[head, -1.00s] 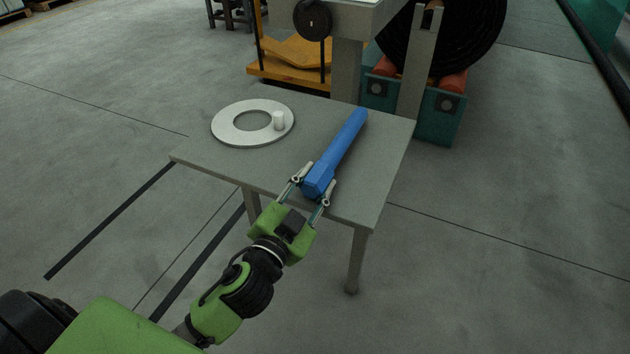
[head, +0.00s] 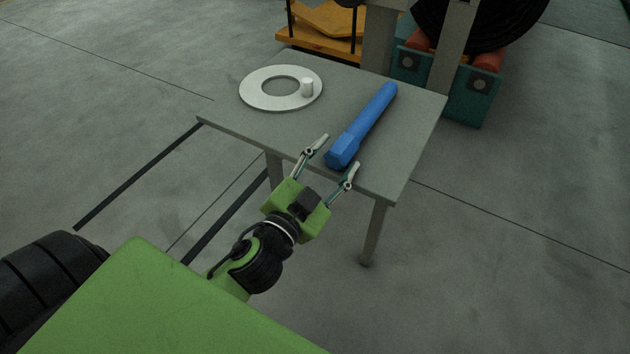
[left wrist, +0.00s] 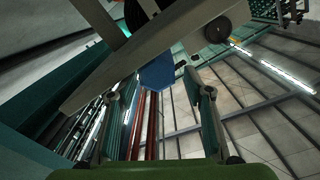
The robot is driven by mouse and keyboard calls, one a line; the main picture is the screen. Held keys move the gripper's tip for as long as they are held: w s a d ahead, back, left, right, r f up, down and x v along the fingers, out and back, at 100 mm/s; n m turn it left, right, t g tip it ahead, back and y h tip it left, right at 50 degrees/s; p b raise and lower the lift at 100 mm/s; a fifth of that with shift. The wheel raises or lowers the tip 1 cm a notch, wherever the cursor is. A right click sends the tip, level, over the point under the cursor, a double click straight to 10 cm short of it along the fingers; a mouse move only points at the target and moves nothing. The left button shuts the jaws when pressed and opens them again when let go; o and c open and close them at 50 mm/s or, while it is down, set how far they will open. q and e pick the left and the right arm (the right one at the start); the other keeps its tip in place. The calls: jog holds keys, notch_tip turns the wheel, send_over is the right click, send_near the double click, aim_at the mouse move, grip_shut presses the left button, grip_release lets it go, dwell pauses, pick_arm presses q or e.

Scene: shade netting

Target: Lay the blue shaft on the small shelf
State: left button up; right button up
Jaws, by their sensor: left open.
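The blue shaft (head: 365,122) lies lengthwise on the right part of a small grey table (head: 290,135), with its thicker near end by the front edge. My left gripper (head: 340,152) is open at the near end, one finger to each side in the head view. I see no finger pressed on the shaft. In the left wrist view the blue end face (left wrist: 157,72) shows ahead, between and beyond the open fingers (left wrist: 152,88). I cannot pick out a separate small shelf. My right gripper is out of view.
Behind stand an orange pallet-like platform (head: 325,42) and a teal machine base (head: 465,95). Floor to the table's left and right is open.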

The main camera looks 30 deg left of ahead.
pick_arm(q)
jog(key=s, duration=0.9)
jog(key=shift+a, duration=0.1)
dwell(0.6)
